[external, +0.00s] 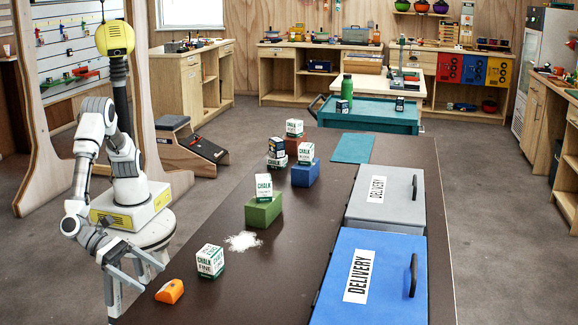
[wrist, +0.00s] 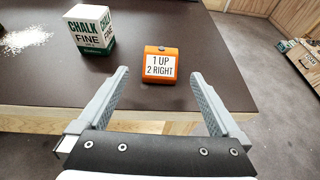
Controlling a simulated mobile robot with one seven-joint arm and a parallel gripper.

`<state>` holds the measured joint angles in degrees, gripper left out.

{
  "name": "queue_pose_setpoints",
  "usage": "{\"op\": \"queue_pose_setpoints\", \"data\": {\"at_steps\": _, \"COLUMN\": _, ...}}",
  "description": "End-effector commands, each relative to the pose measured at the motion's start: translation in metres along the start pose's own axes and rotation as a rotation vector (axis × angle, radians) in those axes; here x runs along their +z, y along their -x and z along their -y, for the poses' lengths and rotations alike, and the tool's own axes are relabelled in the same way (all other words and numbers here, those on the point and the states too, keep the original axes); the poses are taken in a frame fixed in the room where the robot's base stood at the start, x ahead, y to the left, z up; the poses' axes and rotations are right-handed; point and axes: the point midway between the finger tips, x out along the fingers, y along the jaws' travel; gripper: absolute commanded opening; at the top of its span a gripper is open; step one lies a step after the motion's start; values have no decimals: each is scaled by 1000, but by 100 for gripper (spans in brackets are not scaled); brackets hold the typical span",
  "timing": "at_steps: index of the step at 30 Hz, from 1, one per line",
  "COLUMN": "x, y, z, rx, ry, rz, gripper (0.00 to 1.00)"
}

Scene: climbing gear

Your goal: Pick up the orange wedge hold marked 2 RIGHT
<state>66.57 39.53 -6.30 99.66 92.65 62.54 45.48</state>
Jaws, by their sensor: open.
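The orange wedge hold (external: 169,291) sits on the near left corner of the dark brown table. In the wrist view, the orange wedge hold (wrist: 160,50) faces me with a white label reading "1 UP" over "2 RIGHT". My gripper (external: 152,278) is at the table's left edge, just left of the hold. In the wrist view, my gripper (wrist: 160,77) is open and empty, with the hold ahead, centred between the fingertips. The fingers appear short of it, not touching.
A chalk box (external: 210,261) stands behind the hold; in the wrist view the chalk box (wrist: 90,30) is to its left. White powder (external: 243,241) lies beyond. Blue (external: 335,280) and grey (external: 358,212) delivery boxes line the table's right side. Bare tabletop surrounds the hold.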

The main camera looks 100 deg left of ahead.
Motion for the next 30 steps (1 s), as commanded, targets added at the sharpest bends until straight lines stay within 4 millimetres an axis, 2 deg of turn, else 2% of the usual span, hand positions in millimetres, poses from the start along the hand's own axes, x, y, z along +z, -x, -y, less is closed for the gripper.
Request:
{"op": "queue_pose_setpoints", "data": {"at_steps": 3, "x": -1, "y": -16, "z": 0, "rx": 2, "ry": 2, "rz": 0, "gripper": 100}}
{"op": "queue_pose_setpoints", "data": {"at_steps": 11, "x": 1, "y": -31, "z": 0, "rx": 2, "ry": 3, "rz": 0, "gripper": 100}}
{"op": "queue_pose_setpoints", "data": {"at_steps": 19, "x": 4, "y": -69, "z": 0, "rx": 2, "ry": 3, "rz": 0, "gripper": 100}}
{"op": "queue_pose_setpoints", "data": {"at_steps": 27, "x": 6, "y": -73, "z": 1, "rx": 0, "ry": 2, "rz": -1, "gripper": 100}}
{"op": "queue_pose_setpoints", "data": {"at_steps": 30, "x": 6, "y": -73, "z": 1, "rx": 0, "ry": 2, "rz": -1, "gripper": 82}}
